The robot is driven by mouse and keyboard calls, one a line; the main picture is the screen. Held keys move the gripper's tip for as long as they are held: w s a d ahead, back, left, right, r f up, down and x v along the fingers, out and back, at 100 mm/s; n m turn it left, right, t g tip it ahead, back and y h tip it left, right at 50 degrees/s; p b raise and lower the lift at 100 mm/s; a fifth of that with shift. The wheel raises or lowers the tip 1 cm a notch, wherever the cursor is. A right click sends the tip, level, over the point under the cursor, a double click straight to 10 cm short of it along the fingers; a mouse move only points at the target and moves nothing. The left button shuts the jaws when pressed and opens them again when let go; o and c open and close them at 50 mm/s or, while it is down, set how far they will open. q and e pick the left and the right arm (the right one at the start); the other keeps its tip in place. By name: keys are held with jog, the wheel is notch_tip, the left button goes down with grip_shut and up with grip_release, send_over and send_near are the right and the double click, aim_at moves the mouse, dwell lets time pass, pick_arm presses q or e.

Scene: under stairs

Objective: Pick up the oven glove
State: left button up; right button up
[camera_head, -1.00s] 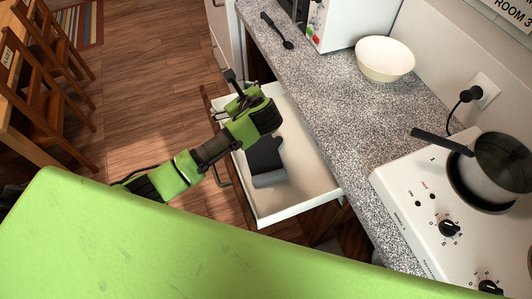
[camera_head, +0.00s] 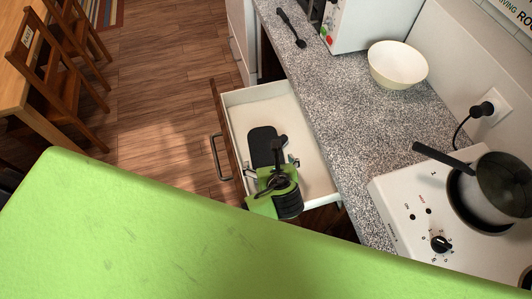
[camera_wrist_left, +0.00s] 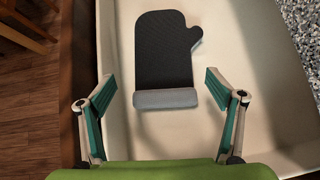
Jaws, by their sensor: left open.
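The oven glove (camera_head: 262,141) is dark with a grey cuff and lies flat in the open white drawer (camera_head: 246,98). In the left wrist view the glove (camera_wrist_left: 163,52) lies with its thumb to the right and its grey cuff nearest me. My left gripper (camera_head: 272,166) is over the drawer, above the cuff end of the glove. In the left wrist view its two fingers (camera_wrist_left: 160,84) are spread wide on either side of the cuff, with nothing between them touching. My arm hides the near end of the glove in the head view. My right gripper is not in view.
The drawer walls surround the glove, with bare drawer floor around it. The speckled worktop (camera_head: 335,125) runs along the right, with a bowl (camera_head: 397,66), a black utensil (camera_head: 291,28) and a stove with a pot (camera_head: 500,185). Wooden chairs (camera_head: 50,75) stand at the left.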

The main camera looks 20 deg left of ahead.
aim_at(266, 154)
pick_arm(q)
jog(key=shift+d+p+x, duration=0.1)
jog(key=shift+p+x, duration=0.05)
jog(key=shift+x, duration=2.2)
jog(key=shift+d+p+x, duration=0.15)
jog(key=shift+x, duration=2.2)
jog(key=shift+f, duration=0.15)
jog(key=shift+c, duration=0.4)
jog(key=c, duration=0.8)
